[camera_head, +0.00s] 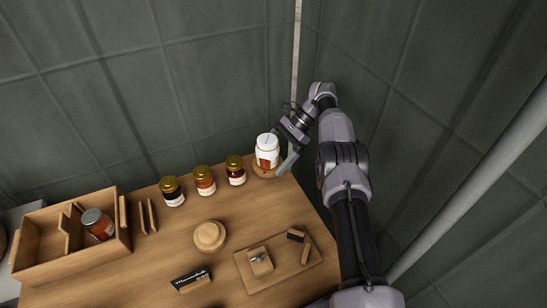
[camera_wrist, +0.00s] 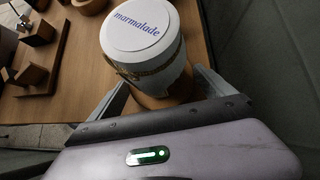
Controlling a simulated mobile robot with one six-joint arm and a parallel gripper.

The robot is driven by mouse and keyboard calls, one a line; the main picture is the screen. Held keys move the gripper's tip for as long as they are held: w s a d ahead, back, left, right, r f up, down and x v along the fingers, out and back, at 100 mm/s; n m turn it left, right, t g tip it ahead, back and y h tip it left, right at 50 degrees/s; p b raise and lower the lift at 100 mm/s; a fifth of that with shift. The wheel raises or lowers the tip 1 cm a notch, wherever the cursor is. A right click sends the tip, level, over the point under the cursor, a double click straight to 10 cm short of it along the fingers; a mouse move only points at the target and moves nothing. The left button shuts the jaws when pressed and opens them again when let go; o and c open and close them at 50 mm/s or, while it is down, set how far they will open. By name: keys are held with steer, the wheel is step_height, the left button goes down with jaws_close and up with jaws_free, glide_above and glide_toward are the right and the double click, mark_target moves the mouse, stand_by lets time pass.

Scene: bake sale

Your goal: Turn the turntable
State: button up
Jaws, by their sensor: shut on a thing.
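The turntable (camera_head: 257,172) looks like a round wooden disc at the back right corner of the table. A marmalade jar (camera_head: 267,152) stands upright on it, with a white lid lettered "marmalade" and a gold band below it. In the wrist view the marmalade jar (camera_wrist: 148,48) fills the space between the fingers, and a little of the turntable (camera_wrist: 158,101) shows below it. My gripper (camera_head: 281,159) comes in from the right with a finger on either side of the jar, shut on it. The fingertips are partly hidden behind the jar.
Dark, red and brown jars (camera_head: 204,181) with gold lids stand in a row left of the turntable. A round wooden piece (camera_head: 209,236) and a board with blocks (camera_head: 252,283) lie nearer. A wooden crate (camera_head: 62,271) holds a jar at left. Curtain walls stand close behind and right.

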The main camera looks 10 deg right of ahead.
steer(key=o, duration=1.1)
steer(key=shift+c, duration=0.2)
